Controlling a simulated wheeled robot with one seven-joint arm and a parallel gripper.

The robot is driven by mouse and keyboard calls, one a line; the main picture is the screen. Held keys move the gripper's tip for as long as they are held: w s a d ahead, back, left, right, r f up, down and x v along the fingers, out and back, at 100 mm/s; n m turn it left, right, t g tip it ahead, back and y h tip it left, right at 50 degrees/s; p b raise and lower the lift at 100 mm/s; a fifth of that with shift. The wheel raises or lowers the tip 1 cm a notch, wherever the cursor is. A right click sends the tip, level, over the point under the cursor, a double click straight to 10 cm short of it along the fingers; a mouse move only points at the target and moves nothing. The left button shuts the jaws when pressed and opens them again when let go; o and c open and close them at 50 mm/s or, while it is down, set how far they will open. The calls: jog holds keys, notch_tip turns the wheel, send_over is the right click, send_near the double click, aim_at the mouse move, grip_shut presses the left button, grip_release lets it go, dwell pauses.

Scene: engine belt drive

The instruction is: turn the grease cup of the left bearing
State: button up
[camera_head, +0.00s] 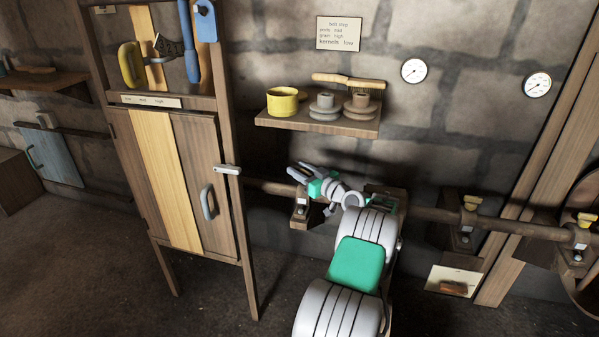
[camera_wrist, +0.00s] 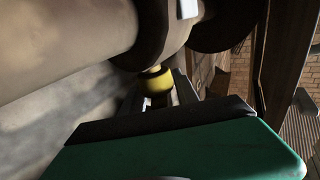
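The left bearing (camera_head: 300,207) carries the shaft on a wall bracket at the middle of the head view. My gripper (camera_head: 296,170) is just above it, with its two grey fingers apart. The grease cup of this bearing is hidden in the head view by my gripper. In the wrist view a yellow cup (camera_wrist: 156,82) shows beside the shaft, at the far end of my dark fingers (camera_wrist: 163,95). It appears to lie between or just beyond the fingertips; I cannot tell whether they touch it.
A shelf (camera_head: 330,123) with a yellow pot (camera_head: 283,101) and pulleys is above my gripper. A wooden cabinet (camera_head: 170,180) stands close on the left.

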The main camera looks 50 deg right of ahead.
grip_shut()
dwell(0.3)
